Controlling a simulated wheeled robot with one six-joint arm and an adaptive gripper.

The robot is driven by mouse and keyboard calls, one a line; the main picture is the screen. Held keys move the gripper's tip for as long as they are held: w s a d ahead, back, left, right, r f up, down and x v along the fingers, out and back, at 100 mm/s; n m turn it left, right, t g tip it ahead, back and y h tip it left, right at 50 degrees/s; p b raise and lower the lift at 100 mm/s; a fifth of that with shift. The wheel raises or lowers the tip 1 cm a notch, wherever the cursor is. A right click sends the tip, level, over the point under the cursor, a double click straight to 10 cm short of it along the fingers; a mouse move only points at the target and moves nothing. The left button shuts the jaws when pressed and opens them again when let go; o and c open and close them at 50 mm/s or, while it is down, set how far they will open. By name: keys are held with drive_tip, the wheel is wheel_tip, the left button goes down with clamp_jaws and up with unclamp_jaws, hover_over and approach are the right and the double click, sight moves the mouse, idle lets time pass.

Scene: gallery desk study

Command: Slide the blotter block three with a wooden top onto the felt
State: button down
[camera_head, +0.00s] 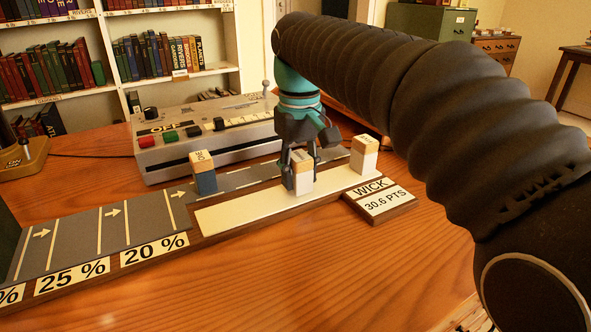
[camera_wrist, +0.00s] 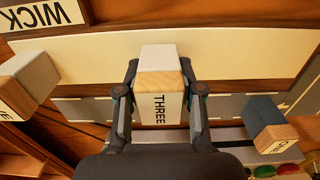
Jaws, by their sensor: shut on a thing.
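Block three (camera_head: 303,182) has a pale body, a wooden band and a top label; the wrist view shows THREE on it (camera_wrist: 157,83). My gripper (camera_wrist: 158,108) is shut on it, one finger on each side; it also shows in the head view (camera_head: 300,165). The block is upright and appears to stand on the long cream strip (camera_head: 240,212), though its base contact is hard to see. A grey lane (camera_head: 95,238) with white lines and arrows runs behind and left of the cream strip. No surface is labelled felt.
A blue block (camera_head: 204,178) with a wooden top stands to the left. Another pale block (camera_head: 364,157) stands at the strip's right end, near a WICK sign (camera_head: 378,196) reading 30.6 PTS. A grey console (camera_head: 205,135) with buttons stands behind. The front desk is clear.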

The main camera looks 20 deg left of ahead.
sight(278, 168)
drive_tip(key=shift+w+a, duration=0.1)
drive_tip(key=shift+w+a+p, duration=0.45)
drive_tip(key=shift+w+a, duration=0.15)
drive_tip(key=shift+a, duration=0.2)
drive_tip(key=shift+w+a, duration=1)
drive_tip(key=shift+a, duration=0.25)
drive_tip(key=shift+w+a, duration=0.95)
drive_tip(key=shift+a, duration=0.25)
drive_tip(key=shift+w+a, duration=0.1)
drive_tip(key=shift+a, duration=0.05)
drive_tip(key=shift+f, duration=0.2)
drive_tip(key=c, duration=0.7)
unclamp_jaws()
drive_tip(key=shift+o, duration=0.2)
drive_tip(key=shift+r, duration=0.1)
